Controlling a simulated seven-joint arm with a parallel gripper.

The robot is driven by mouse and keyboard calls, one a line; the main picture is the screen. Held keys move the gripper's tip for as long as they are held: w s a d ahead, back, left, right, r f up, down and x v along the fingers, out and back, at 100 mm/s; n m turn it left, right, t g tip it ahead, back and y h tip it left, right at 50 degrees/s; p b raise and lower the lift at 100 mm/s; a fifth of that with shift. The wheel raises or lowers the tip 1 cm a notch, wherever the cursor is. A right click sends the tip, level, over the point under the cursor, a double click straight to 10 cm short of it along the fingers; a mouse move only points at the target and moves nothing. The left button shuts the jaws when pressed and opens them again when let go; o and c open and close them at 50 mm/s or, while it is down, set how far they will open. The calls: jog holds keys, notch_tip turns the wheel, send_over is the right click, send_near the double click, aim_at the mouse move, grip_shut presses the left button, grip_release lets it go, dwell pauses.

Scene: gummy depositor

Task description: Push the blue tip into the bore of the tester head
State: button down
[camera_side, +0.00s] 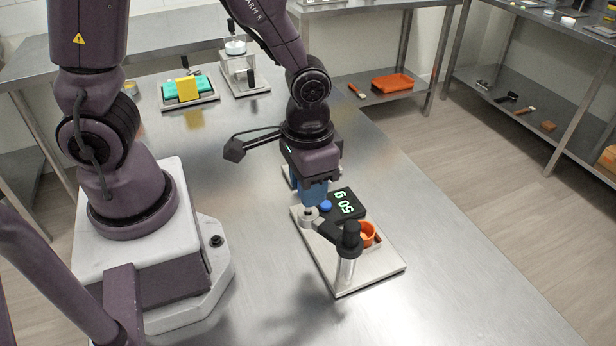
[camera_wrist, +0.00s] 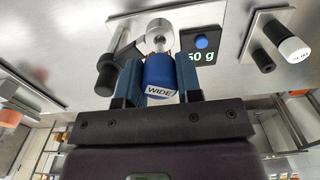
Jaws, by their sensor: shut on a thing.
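The blue tip (camera_wrist: 160,78), labelled WIDE, sits between the two blue fingers of my gripper (camera_wrist: 158,64), which is shut on it. Its narrow metal end points at the round metal tester head (camera_wrist: 157,33). The tip lines up roughly with the head, but I cannot tell whether its end is inside the bore or just short of it. In the side view my gripper (camera_side: 312,192) is low over the tester head (camera_side: 309,216), pointing down. There the fingers hide the tip.
The tester display (camera_side: 346,203) reads 50 g, beside a blue button (camera_side: 326,206). A black knob (camera_side: 350,234) on a metal post and an orange cup (camera_side: 367,233) stand on the same baseplate (camera_side: 385,268). A white-capped peg (camera_wrist: 293,50) stands on another plate.

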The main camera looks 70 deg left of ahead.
aim_at(308, 217)
jog(key=shift+f, duration=1.8)
jog(key=c, duration=0.7)
grip_release()
notch_tip(308, 217, up, 13)
